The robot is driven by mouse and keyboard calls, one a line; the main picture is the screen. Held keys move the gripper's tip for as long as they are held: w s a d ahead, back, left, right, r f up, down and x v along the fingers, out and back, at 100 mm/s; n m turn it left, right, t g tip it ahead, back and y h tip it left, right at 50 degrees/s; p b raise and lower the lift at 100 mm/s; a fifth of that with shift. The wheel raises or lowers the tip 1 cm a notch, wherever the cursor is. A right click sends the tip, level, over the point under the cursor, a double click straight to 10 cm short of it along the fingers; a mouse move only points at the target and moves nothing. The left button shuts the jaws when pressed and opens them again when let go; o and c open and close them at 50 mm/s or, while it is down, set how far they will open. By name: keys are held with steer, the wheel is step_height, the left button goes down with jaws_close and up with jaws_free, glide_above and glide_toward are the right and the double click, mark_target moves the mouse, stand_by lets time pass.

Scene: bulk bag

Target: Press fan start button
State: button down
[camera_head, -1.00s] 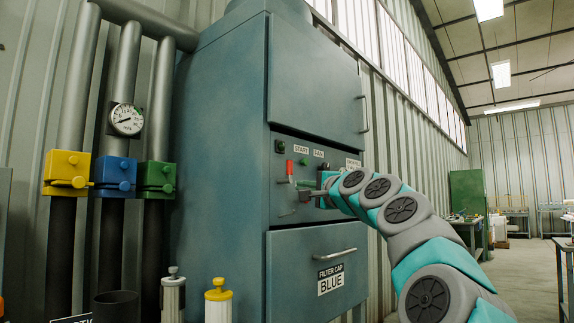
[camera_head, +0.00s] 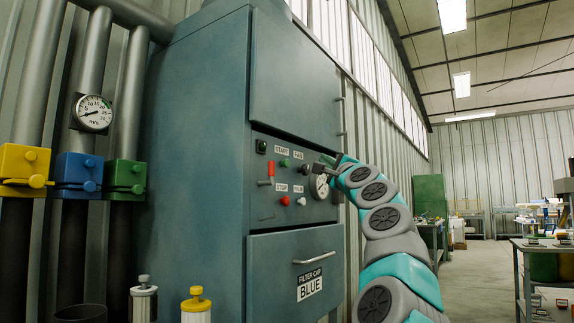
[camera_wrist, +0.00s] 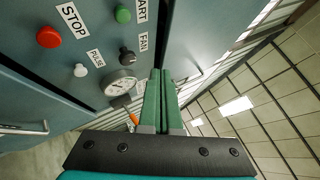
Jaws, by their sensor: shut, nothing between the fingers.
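The green start button (camera_head: 284,163) sits on the cabinet's control panel under a START label (camera_head: 282,149). It also shows in the wrist view (camera_wrist: 123,14), near the top, left of and beyond my fingertips. The red stop button (camera_head: 285,201) is lower on the panel and also shows in the wrist view (camera_wrist: 49,37). My gripper (camera_head: 320,163) is at the panel's right side, right of the start button and near the black knob (camera_head: 310,156). In the wrist view its green fingers (camera_wrist: 161,72) are together and empty, apart from the start button.
A gauge (camera_head: 320,186) sits at the panel's right, below my gripper. A red-handled lever (camera_head: 271,169) is left of the start button. A drawer (camera_head: 296,275) with a protruding handle is below. Open floor (camera_head: 480,275) lies to the right.

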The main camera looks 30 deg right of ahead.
mark_target(286, 163)
steer(key=w+a+p, duration=0.1)
steer(key=w+a, duration=0.2)
steer(key=w, duration=0.5)
steer(key=shift+a+p, duration=0.2)
steer(key=shift+p, duration=0.2)
stand_by(1.7)
steer(key=shift+w+a, duration=0.15)
steer(key=shift+w, duration=0.25)
steer(key=shift+w+a+p, duration=0.25)
steer(key=shift+w+p, duration=0.25)
steer(key=shift+w, duration=0.05)
stand_by(0.8)
steer(key=shift+s, duration=0.15)
steer(key=shift+s+d, duration=0.35)
steer(key=shift+s, duration=0.4)
steer(key=shift+s+d+b, duration=0.1)
steer(key=shift+b, duration=0.2)
